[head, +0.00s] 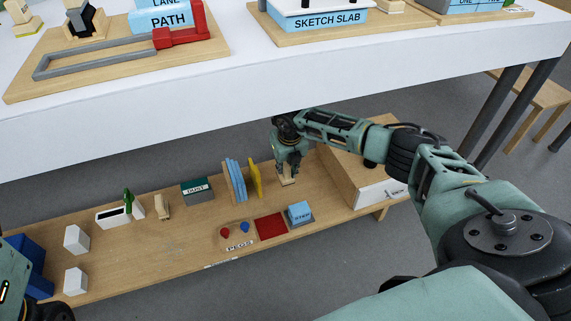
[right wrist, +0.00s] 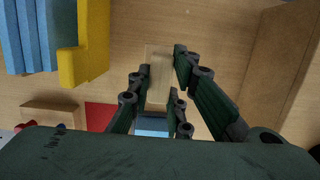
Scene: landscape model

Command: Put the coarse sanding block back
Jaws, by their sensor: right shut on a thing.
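My right gripper (head: 287,174) reaches down over the low wooden shelf, just right of a yellow upright piece. It is shut on a pale tan block (head: 287,182), which I take to be the sanding block; no coarse marking is readable. In the right wrist view the block (right wrist: 159,78) sits between the fingers of the gripper (right wrist: 160,75). I cannot tell whether it touches the shelf. A similar tan piece (head: 162,207) stands farther left on the shelf. Only part of my left arm shows at the lower left edge; its gripper is out of view.
The low shelf (head: 190,247) holds blue slabs (head: 235,180), the yellow piece (head: 255,178), a DUST box (head: 197,190), a PEGS tray (head: 238,236), a red square (head: 271,227) and a blue block (head: 300,213). A wooden drawer box (head: 350,172) stands right of the gripper. The white tabletop (head: 300,70) overhangs behind.

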